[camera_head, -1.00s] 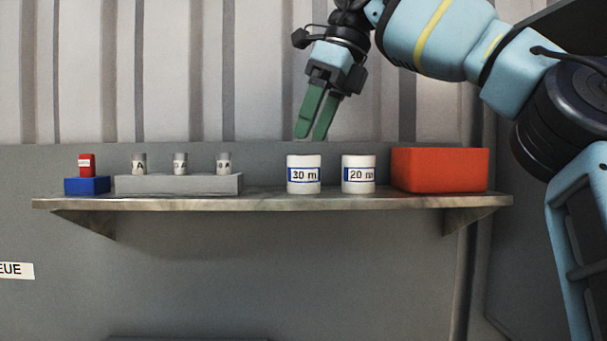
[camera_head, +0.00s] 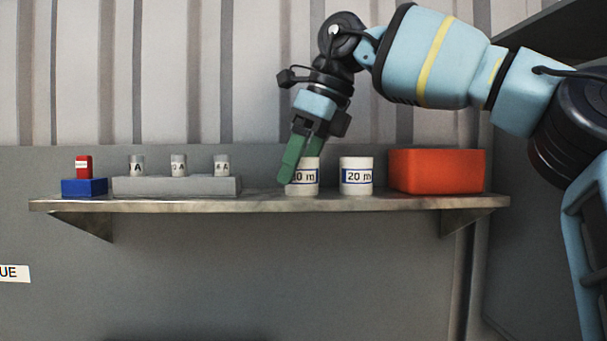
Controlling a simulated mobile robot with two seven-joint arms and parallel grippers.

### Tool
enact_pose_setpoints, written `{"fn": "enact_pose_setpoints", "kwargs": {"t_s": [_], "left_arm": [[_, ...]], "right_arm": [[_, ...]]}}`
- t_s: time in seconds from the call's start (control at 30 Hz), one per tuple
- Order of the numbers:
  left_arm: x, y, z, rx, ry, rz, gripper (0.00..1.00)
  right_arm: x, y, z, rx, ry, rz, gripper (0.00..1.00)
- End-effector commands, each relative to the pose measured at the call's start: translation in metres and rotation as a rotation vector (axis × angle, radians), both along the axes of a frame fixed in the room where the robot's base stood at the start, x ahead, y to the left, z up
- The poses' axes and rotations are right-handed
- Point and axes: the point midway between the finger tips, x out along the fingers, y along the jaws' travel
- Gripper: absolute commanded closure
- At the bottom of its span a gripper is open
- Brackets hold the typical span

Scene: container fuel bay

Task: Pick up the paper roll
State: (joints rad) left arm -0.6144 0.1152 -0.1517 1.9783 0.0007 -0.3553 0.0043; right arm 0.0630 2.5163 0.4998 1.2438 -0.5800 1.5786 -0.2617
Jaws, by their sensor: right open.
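Two white paper rolls with blue-bordered labels stand upright on a wall shelf (camera_head: 270,205). The left roll (camera_head: 305,188) is partly covered by my gripper; its label read "30 m" a second ago. The other roll (camera_head: 356,186) reads "20 m" and stands just to its right. My right gripper (camera_head: 298,170) points down with green fingers at the left roll. The fingers are open and overlap that roll in the picture; I cannot tell whether they touch it. My left gripper is not in view.
A red box (camera_head: 437,172) stands on the shelf right of the rolls. To the left are a grey block (camera_head: 177,187) with several small labelled cylinders and a red item (camera_head: 84,167) on a blue block (camera_head: 84,187). Open shelf lies between the grey block and the rolls.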

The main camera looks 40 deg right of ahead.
Motion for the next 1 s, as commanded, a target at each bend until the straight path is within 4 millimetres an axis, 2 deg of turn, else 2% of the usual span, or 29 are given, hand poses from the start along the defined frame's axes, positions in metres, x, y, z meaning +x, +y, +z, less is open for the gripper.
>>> {"fn": "enact_pose_setpoints", "kwargs": {"t_s": [0.13,0.37,0.73,1.0], "left_arm": [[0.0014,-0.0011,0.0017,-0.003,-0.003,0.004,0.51],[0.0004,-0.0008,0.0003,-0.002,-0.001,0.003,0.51],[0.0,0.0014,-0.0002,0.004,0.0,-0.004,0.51],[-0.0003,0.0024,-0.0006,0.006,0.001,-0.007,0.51]], "right_arm": [[0.0033,0.0017,-0.0098,0.0,0.001,-0.001,0.31],[0.0042,0.0017,-0.0109,0.0,0.001,-0.001,0.31],[0.0041,0.0018,-0.0106,0.0,0.001,-0.001,0.79],[0.0041,0.0018,-0.0099,0.0,0.0,-0.001,0.8]]}}
